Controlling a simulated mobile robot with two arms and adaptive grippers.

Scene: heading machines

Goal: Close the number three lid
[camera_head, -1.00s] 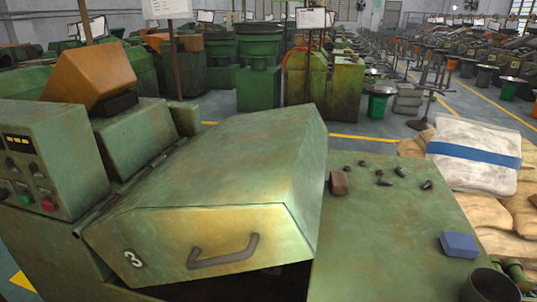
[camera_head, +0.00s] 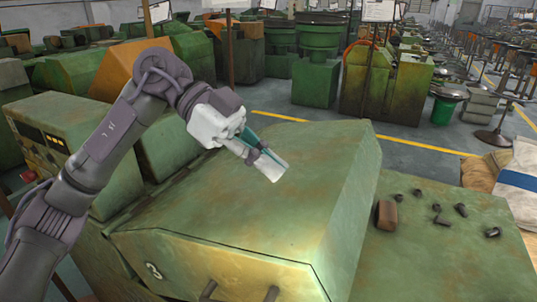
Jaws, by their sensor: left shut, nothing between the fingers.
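My left gripper (camera_head: 276,168) is shut and empty. It appears over the rear part of the lid's sloping top; I cannot tell whether it touches. My right gripper is not in view.
A control box (camera_head: 45,135) with buttons stands at the left, partly behind my left arm. On the green top at the right lie a brown block (camera_head: 387,214) and several small dark parts (camera_head: 440,217). A white sack (camera_head: 520,185) is at the right edge. Other machines stand behind a yellow floor line.

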